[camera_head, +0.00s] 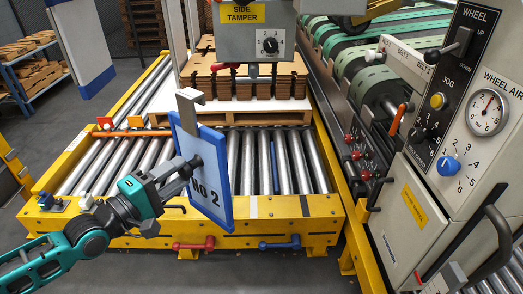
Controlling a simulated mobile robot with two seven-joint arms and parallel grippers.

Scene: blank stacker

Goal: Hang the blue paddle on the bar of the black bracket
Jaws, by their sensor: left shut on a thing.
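The blue paddle (222,200) has a blue rim and a pale face marked "No 2". It stands nearly upright, slightly tilted, in front of the roller conveyor. A light grey hook piece (187,108) rises from its top edge. My left gripper (191,165) is shut on the paddle near the middle of its face and holds it in the air. A black bracket-like part (371,192) sticks out from the machine's side at right, well apart from the paddle. I cannot tell for sure whether it is the task's bracket.
A grey "SIDE TAMPER" box (252,42) hangs above the paddle. Stacked cardboard (242,80) lies on a pallet behind. The yellow conveyor frame (285,208) runs below. A control panel (480,110) with knobs and a gauge fills the right. A blue-rimmed white panel (80,40) hangs upper left.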

